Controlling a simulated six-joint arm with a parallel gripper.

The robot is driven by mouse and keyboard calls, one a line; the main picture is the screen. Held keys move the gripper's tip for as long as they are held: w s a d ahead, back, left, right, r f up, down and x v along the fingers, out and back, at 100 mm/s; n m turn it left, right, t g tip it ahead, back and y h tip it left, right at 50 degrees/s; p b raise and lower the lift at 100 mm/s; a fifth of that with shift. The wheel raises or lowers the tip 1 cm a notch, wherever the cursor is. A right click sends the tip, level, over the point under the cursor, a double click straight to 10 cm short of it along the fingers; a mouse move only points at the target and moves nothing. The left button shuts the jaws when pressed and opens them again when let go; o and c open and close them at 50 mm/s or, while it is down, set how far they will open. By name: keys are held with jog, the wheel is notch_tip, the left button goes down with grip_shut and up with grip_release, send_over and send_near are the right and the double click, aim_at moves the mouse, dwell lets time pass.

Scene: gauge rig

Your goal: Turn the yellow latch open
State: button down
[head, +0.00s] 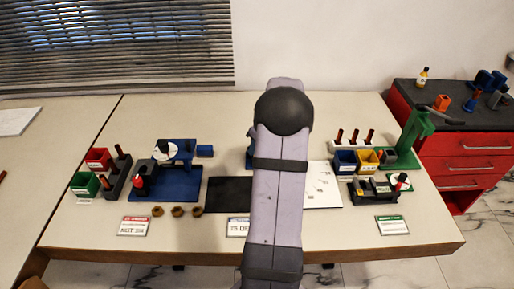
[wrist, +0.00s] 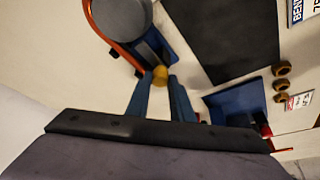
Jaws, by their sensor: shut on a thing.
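The yellow latch (wrist: 160,72) shows in the wrist view as a small yellow knob at the end of a dark blue fixture (wrist: 158,45). A grey round disc (wrist: 122,14) with an orange-red band (wrist: 97,28) around its side stands on that fixture. My gripper (wrist: 160,83) has its two blue fingers on either side of the latch and is shut on it. Most of the latch is hidden between the fingertips. In the head view my arm covers the latch and my gripper; only a blue bit of a fixture (head: 249,157) shows beside it.
A black mat (head: 229,194) lies left of my arm, with a blue stand (head: 178,183) beyond it. Several brown rings (head: 178,211) lie in front of that stand. To the right are a white board (head: 325,190), blue and yellow bins (head: 367,158) and a green stand (head: 412,135).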

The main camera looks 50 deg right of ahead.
dwell(0.4)
jog(key=c, duration=1.6)
grip_release()
jog(key=shift+o, duration=0.2)
jog(key=shift+r, duration=0.1)
jog(key=b+v, duration=0.1)
jog(key=v, duration=0.6)
jog(key=shift+s, duration=0.1)
